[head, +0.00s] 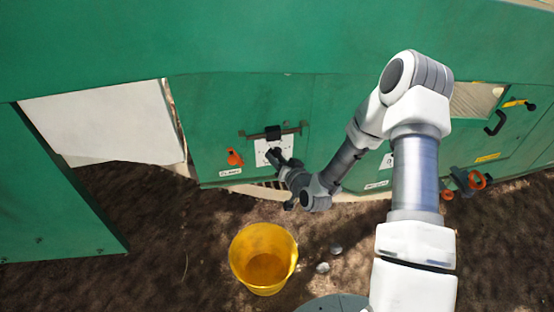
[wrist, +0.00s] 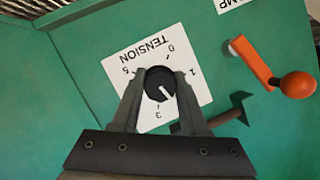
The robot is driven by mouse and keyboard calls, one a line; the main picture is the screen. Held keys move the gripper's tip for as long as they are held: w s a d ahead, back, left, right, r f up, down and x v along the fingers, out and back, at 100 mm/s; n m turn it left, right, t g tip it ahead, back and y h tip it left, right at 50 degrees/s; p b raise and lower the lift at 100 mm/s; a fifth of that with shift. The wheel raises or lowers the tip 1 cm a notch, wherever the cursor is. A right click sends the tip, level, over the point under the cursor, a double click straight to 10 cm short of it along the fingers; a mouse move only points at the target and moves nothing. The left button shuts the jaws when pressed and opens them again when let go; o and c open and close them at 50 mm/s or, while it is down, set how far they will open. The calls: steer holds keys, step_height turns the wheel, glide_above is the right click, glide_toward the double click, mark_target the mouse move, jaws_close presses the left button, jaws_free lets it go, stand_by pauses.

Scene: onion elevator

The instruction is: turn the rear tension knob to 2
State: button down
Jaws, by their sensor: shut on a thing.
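The tension knob (wrist: 158,84) is round and black with a white pointer mark. It sits on a white dial plate (wrist: 185,50) marked TENSION, which appears upside down in the wrist view. The digits 0, 1, 3 and 5 show; the place between 1 and 3 is behind the right finger. The pointer slants to the lower right, toward that hidden place. My gripper (wrist: 159,80) is shut on the knob, one finger on each side. In the head view the plate (head: 262,155) is on the green panel, my gripper (head: 275,155) in front, hiding the knob.
An orange handle (wrist: 295,85) is close to the right of the dial; it also shows in the head view (head: 235,158). A black latch (head: 273,132) on a bar is just above the plate. A yellow bucket (head: 262,258) stands on the ground below. Another white plate is partly behind my arm.

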steer(key=shift+n+h, duration=0.6)
steer(key=shift+n, duration=0.2)
steer(key=shift+c, duration=2.1)
jaws_free()
steer(key=p+v, duration=0.9)
steer(key=v, duration=0.8)
steer(key=shift+s, duration=0.15)
